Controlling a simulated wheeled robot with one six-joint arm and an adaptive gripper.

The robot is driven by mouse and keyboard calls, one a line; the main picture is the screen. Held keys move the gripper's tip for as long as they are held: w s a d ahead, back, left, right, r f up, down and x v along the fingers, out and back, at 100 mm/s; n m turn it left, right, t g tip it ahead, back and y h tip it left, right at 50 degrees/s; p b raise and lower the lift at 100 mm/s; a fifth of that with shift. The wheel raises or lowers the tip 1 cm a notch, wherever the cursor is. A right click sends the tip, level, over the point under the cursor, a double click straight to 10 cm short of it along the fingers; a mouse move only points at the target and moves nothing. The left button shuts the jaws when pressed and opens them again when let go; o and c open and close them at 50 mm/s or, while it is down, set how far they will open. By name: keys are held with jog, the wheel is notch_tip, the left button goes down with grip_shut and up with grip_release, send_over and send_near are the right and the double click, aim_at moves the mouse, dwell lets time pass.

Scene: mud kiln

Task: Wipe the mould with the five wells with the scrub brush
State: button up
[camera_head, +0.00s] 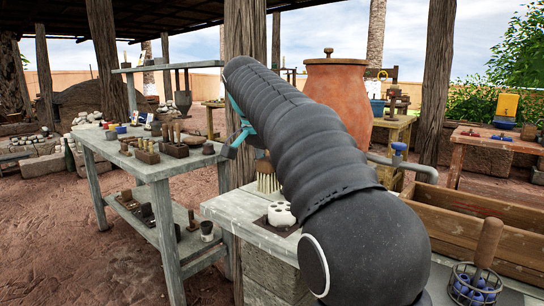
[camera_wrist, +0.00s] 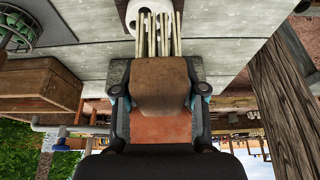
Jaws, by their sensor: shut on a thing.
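The scrub brush has a brown block (camera_wrist: 165,85) and pale bristles (camera_wrist: 157,36). My gripper (camera_wrist: 157,78) is shut on the block, one finger on each side. In the head view the brush (camera_head: 267,180) points bristles down, just above or at the table edge behind the mould. The white mould (camera_head: 281,214) with several dark wells sits on a dark square plate (camera_head: 262,226) on the grey table. In the wrist view part of the white mould (camera_wrist: 133,14) shows behind the bristles. I cannot tell whether bristles and mould touch. My arm hides part of the gripper in the head view.
A wooden crate (camera_head: 455,222) and a wire basket (camera_head: 474,283) with blue items and a wooden handle stand right. A wooden post (camera_head: 245,100) rises behind. A left bench (camera_head: 158,170) holds several tools. A large clay jar (camera_head: 340,95) stands behind my arm.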

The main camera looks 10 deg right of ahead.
jog(key=shift+r, duration=1.5)
jog(key=shift+s, duration=0.1)
